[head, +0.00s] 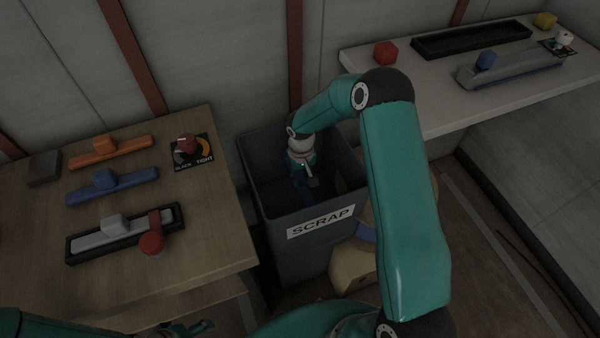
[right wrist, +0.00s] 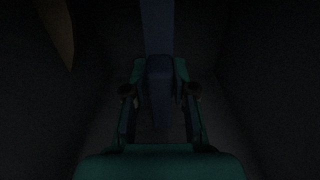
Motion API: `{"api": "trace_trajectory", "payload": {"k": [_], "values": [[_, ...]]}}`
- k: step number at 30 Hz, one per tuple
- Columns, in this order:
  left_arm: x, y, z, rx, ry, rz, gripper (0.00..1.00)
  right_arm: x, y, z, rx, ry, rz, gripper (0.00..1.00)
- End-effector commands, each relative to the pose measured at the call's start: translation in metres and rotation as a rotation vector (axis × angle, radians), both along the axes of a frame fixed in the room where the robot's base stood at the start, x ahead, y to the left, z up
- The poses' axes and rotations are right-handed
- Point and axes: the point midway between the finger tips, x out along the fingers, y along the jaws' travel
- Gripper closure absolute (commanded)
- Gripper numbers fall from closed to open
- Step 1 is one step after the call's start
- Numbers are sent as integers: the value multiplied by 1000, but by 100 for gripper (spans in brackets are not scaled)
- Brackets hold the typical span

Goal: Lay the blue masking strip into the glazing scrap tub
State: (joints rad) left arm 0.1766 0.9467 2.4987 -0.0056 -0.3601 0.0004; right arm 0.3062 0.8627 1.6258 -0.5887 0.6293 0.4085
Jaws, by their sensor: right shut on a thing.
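The dark grey scrap tub (head: 300,252), labelled SCRAP, stands on the floor between the two tables. My right gripper (head: 306,176) reaches down inside it, below the rim. In the right wrist view my right gripper (right wrist: 159,78) is shut on a dark blue strip (right wrist: 157,28) by its raised block. The strip runs lengthwise between the fingers, and dark walls surround it. Whether it touches the tub floor is too dark to tell. My left gripper (head: 190,328) shows partly at the bottom edge; its fingers are unclear.
The left wooden table (head: 215,235) holds an orange strip (head: 110,151), another blue strip (head: 112,187), a tray with a grey bar (head: 125,230) and a knob (head: 188,144). The right white table (head: 440,115) holds several items.

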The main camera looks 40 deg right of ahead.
Motion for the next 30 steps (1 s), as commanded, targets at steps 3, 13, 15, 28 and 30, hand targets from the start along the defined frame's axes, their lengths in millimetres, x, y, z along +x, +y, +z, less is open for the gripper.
{"api": "trace_trajectory", "payload": {"k": [3, 13, 15, 28, 30], "values": [[0, 0, -12, 0, 0, 0, 37, 0, 0, -22, 0, 1, 0, 98], [0, 0, -35, 0, 0, 0, 37, 0, 0, -68, 0, 0, 1, 98], [0, 0, -40, 0, 0, 0, 37, 0, 0, -77, 0, 2, 0, 98], [0, 0, -70, 0, 0, 0, 37, 0, 0, -137, 0, 1, 1, 98], [0, 0, -74, 0, 0, 0, 37, 0, 0, -146, 0, 1, 0, 98]]}}
